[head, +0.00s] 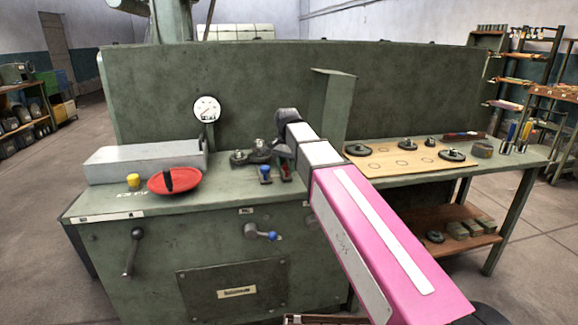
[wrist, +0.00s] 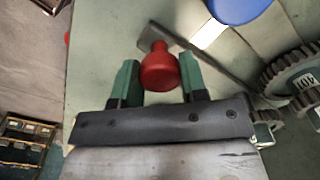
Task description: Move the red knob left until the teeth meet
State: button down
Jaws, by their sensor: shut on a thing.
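The red knob (wrist: 159,68) sits between the green fingers of my gripper (wrist: 158,78), which is shut on it, in the wrist view. A flat grey lever lies beside the knob. In the head view the red knob (head: 286,171) is partly covered by my arm. A toothed gear marked 40T (wrist: 298,82) is at the right of the wrist view, with part of a smaller gear (wrist: 267,122) below it. Whether their teeth touch is unclear. The gears (head: 243,157) in the head view are small and partly hidden by my gripper.
A blue knob (head: 265,172) stands just left of the red one; a blue round top (wrist: 233,8) shows in the wrist view. A wooden board (head: 385,165) with gears lies right.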

jog(key=c, duration=0.7)
grip_release()
jog(key=shift+r, duration=0.1)
notch_tip(320, 180, up, 11)
jog(key=shift+f, duration=0.2)
